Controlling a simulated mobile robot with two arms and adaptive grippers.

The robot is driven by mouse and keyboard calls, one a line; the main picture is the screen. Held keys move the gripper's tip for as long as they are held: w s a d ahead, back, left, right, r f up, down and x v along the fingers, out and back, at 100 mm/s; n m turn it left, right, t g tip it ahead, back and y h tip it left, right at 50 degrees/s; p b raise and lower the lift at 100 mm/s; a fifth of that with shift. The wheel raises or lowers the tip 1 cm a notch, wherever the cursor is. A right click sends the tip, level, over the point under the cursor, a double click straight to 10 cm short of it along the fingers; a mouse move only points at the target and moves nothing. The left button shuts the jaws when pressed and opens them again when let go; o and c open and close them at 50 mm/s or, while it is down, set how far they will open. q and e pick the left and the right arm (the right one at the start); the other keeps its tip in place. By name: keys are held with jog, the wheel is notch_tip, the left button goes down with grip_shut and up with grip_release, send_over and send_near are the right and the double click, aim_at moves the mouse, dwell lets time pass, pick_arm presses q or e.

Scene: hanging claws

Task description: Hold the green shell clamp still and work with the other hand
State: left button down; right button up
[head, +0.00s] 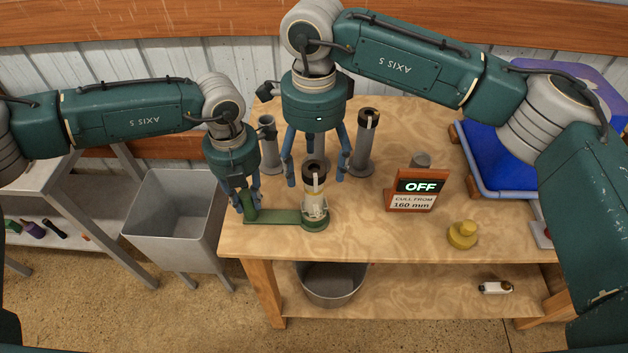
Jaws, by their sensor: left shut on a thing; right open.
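The green shell clamp (285,217) lies along the table's front left edge. Its left end rises as an upright part, and its right end is a round cup. My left gripper (247,200) is shut on that left part. A cylinder (314,180) with a black top, a gold band and a pale lower part stands upright in the cup.
Grey tubes (268,146) stand behind; the right one (362,155) holds a black-topped cylinder. A grey bin (172,212) stands left; a bucket (330,284) sits below.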

jog(key=shift+r, duration=2.1)
pick_arm(q)
jog(key=c, duration=1.4)
grip_release()
notch_tip(320, 180, up, 12)
jog(key=shift+r, duration=0.1)
